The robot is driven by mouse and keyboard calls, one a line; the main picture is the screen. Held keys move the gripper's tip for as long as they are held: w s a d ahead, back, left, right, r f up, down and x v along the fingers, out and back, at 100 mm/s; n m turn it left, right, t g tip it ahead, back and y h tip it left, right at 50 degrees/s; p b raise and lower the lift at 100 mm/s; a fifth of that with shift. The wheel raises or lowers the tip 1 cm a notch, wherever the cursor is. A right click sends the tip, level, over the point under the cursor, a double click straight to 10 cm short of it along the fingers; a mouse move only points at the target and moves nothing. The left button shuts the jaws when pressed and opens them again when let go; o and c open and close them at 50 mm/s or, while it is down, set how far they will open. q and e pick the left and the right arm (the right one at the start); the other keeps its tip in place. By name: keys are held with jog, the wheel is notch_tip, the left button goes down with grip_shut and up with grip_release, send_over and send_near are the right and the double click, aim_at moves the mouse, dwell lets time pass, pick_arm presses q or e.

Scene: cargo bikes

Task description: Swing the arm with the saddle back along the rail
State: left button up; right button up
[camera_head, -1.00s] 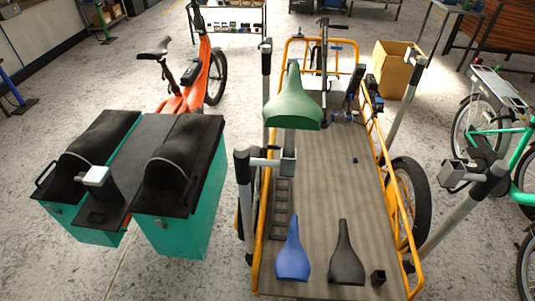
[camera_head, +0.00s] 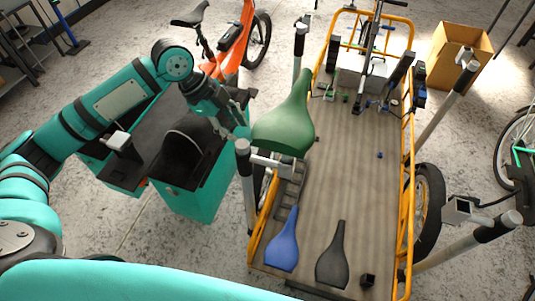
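The green saddle (camera_head: 287,118) sits over the left side of the cargo bike's bed. A grey swing arm (camera_head: 272,161) and the bed's orange side rail (camera_head: 263,232) show just below it. My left arm comes in from the left, and its gripper (camera_head: 238,122) is at the saddle's left edge. I cannot tell whether it touches the saddle, and its fingers are too small and dark to show their opening. My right gripper is not in view.
A blue saddle (camera_head: 283,243) and a black saddle (camera_head: 332,262) lie at the near end of the bed (camera_head: 350,190). Teal boxes (camera_head: 190,200) stand left, under my arm. Grey posts (camera_head: 440,110) flank the bed. A cardboard box (camera_head: 455,60) stands back right.

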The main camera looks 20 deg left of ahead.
pick_arm(q)
jog(key=p, duration=0.1)
send_near(263, 160)
jog(key=p+x, duration=0.1)
jog(key=x, duration=0.8)
jog(key=shift+f+p, duration=0.1)
jog(key=shift+p, duration=0.25)
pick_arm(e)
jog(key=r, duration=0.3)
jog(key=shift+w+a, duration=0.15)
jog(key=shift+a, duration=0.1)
pick_arm(q)
grip_shut()
